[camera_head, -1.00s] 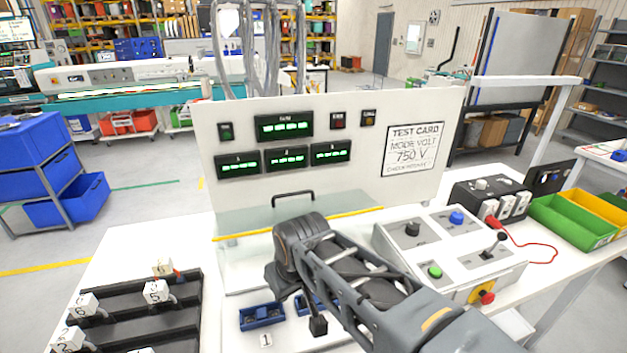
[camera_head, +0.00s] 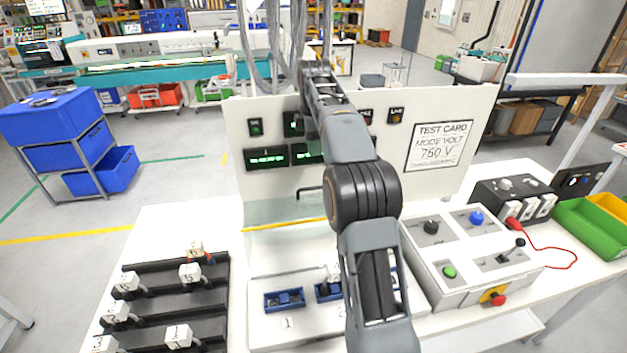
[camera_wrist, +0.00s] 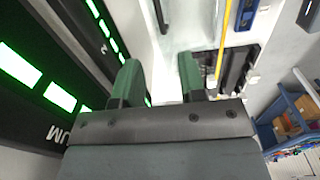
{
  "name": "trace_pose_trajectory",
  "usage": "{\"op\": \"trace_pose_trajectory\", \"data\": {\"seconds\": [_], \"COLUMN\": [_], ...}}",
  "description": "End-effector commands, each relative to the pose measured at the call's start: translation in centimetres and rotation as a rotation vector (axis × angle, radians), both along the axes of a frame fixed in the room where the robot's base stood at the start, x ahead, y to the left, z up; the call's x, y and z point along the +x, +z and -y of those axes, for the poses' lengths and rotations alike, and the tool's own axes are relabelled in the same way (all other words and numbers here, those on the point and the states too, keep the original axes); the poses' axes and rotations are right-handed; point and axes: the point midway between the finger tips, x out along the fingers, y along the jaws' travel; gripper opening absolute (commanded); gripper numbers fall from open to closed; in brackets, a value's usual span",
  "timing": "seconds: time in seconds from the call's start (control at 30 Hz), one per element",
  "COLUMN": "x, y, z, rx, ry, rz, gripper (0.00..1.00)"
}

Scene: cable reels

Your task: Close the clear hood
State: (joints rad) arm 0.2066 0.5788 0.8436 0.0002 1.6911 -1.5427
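The clear hood (camera_head: 262,212) stands raised against the lower front of the white test panel, with a yellow strip (camera_head: 285,226) along its edge and a black bar handle (camera_head: 308,191). In the wrist view the clear sheet (camera_wrist: 195,28), the yellow strip (camera_wrist: 222,50) and the handle (camera_wrist: 160,14) lie beyond my fingers. My gripper (camera_wrist: 160,82) has two green fingers standing apart with nothing between them. It is close to the panel's lit displays and not touching the handle. In the head view my raised arm hides the gripper and part of the hood.
Blue sockets (camera_head: 284,299) lie on the base below the hood, with a white-topped plug (camera_head: 334,273) at one. A black rack (camera_head: 170,307) with numbered plugs stands left. A control box (camera_head: 470,250) stands right, and the white panel (camera_head: 440,185) rises behind.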

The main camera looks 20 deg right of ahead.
Motion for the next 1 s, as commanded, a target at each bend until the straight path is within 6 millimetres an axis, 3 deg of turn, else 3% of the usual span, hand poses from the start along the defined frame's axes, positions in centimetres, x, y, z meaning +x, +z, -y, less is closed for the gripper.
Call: {"op": "trace_pose_trajectory", "data": {"seconds": [0.17, 0.7, 1.0], "x": [0.4, 0.6, 0.6], "y": [-1.2, -10.7, -13.4], "z": [0.3, 0.3, 0.3], "rx": [0.001, 0.001, 0.001], "ry": [0.035, 0.036, 0.035], "rz": [-0.01, -0.009, -0.008], "gripper": [0.38, 0.38, 0.38]}}
